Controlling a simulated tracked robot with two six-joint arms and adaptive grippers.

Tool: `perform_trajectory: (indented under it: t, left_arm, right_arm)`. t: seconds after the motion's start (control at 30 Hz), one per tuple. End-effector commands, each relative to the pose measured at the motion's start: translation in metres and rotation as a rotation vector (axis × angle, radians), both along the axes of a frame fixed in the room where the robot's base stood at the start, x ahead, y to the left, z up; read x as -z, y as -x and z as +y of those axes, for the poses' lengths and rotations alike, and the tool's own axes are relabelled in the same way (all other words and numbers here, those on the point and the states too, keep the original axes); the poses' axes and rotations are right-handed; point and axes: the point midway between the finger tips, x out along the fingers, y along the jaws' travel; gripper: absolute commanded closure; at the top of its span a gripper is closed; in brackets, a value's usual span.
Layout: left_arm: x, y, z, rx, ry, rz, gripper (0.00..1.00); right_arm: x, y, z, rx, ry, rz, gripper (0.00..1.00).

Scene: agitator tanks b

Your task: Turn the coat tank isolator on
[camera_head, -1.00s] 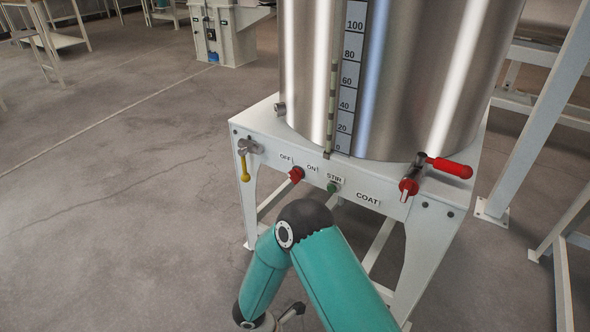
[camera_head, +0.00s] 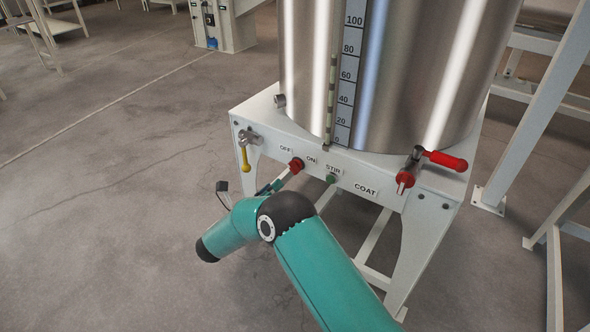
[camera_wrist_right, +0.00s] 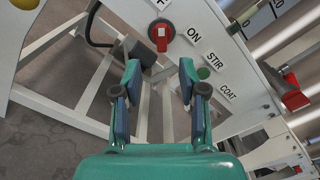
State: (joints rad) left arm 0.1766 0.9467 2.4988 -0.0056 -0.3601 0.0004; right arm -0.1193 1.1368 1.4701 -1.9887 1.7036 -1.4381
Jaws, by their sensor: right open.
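The isolator is a red rotary knob (camera_head: 297,165) on the tank stand's front rail, between the OFF and ON labels. In the right wrist view the knob (camera_wrist_right: 161,38) shows a pale mark on its handle; I cannot tell surely which label it points to. My right gripper (camera_head: 283,179) is just in front of and below the knob, partly hidden by my teal arm. In the wrist view its fingers (camera_wrist_right: 160,68) are apart and empty, with the knob beyond their tips. The COAT label (camera_head: 365,189) is on the same rail. My left gripper is not in view.
A green STIR button (camera_head: 331,179) sits right of the knob. A yellow-handled valve (camera_head: 246,155) is at the rail's left end, a red-handled valve (camera_head: 440,160) at its right. The steel tank (camera_head: 400,75) stands above. Open floor (camera_head: 110,230) lies to the left.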

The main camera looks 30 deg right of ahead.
Motion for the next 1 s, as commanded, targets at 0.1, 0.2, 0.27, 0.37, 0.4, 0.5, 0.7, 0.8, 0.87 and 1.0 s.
perform_trajectory:
  t: [0.1,0.2,0.27,0.37,0.4,0.5,0.7,0.8,0.87,1.0]
  left_arm:
    - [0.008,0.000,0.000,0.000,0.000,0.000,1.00]
    - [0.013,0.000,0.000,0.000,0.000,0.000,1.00]
    - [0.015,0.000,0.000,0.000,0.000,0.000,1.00]
    - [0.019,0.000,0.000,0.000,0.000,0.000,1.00]
    - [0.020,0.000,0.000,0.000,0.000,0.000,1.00]
    - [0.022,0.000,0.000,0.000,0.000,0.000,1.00]
    - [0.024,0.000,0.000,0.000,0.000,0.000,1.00]
    - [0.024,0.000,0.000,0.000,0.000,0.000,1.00]
    - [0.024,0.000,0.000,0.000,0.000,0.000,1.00]
    - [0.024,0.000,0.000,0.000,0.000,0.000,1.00]
  right_arm:
    - [0.003,-0.010,-0.027,0.005,-0.001,-0.002,0.58]
    - [0.003,-0.018,-0.047,0.004,-0.002,-0.001,0.58]
    - [0.003,-0.023,-0.058,0.004,-0.002,-0.001,0.58]
    - [0.003,-0.029,-0.075,0.004,-0.002,0.000,0.58]
    - [0.002,-0.032,-0.080,0.003,-0.002,-0.001,0.58]
    - [0.002,-0.037,-0.091,0.003,-0.003,0.000,0.58]
    - [0.000,-0.041,-0.101,0.001,-0.002,0.000,0.58]
    - [0.000,-0.042,-0.102,-0.001,-0.002,0.000,0.58]
    - [0.000,-0.042,-0.102,-0.001,-0.003,0.001,0.58]
    - [0.001,-0.041,-0.102,0.000,-0.004,0.002,0.58]
